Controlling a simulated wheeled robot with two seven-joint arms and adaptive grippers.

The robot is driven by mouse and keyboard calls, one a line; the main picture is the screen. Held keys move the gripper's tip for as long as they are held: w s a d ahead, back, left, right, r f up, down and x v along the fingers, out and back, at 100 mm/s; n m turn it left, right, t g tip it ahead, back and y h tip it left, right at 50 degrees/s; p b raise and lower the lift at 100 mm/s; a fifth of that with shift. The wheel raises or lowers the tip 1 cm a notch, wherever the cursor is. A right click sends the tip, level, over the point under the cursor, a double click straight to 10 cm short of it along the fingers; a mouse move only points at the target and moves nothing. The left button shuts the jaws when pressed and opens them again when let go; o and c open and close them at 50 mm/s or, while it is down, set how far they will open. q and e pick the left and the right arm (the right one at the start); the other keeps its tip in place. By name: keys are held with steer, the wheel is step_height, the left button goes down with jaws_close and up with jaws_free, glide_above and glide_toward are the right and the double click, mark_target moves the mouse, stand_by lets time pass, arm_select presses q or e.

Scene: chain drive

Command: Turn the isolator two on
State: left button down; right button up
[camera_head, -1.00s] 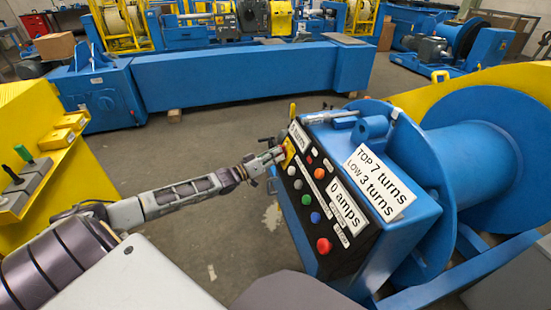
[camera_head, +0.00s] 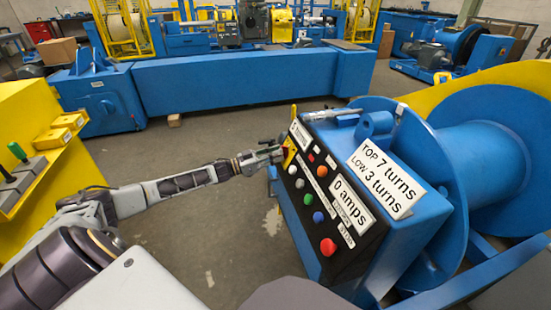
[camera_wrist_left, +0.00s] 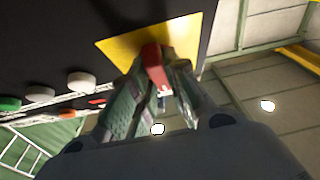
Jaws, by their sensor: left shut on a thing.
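The control console (camera_head: 330,205) has a black sloped panel with a yellow plate (camera_head: 289,152) at its far left end. In the left wrist view the yellow plate (camera_wrist_left: 185,38) carries a red isolator handle (camera_wrist_left: 154,65). My left gripper (camera_head: 275,151) reaches in from the left, to that plate. In the wrist view its fingers (camera_wrist_left: 158,85) are closed on the red handle, one on each side. The handle's own position marks cannot be read. My right gripper is not in view.
The panel has several coloured buttons, among them a large red one (camera_head: 327,246), and a "0 amps" display (camera_head: 352,200). A blue drum (camera_head: 480,160) stands right of the console. A yellow unit with levers (camera_head: 30,150) is at left. Floor between is clear.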

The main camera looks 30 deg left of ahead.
arm_select(q)
steer(key=m+g+h+b, duration=0.1)
steer(key=m, duration=0.1)
steer(key=m+g+h, duration=0.1)
steer(key=m, duration=0.2)
steer(key=m+g+h+b, duration=0.1)
steer(key=m, duration=0.1)
steer(key=shift+w+a+g+b, duration=0.15)
steer(key=shift+w+g+b, duration=0.15)
steer(key=shift+g, duration=0.1)
steer(key=m+g+b, duration=0.1)
steer(key=m+g, duration=0.1)
steer(key=m, duration=0.1)
steer(key=shift+h, duration=0.4)
steer(key=shift+a+r+m+g+b, duration=0.1)
steer(key=shift+m+g+b, duration=0.3)
steer(key=shift+m+g, duration=0.9)
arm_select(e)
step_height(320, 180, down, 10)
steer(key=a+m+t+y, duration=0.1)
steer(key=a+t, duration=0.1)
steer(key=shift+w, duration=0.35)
arm_select(q)
steer(key=shift+m+t, duration=0.3)
steer(key=shift+m, duration=0.3)
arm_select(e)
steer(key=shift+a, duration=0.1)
arm_select(q)
steer(key=c, duration=1.4)
jaws_free()
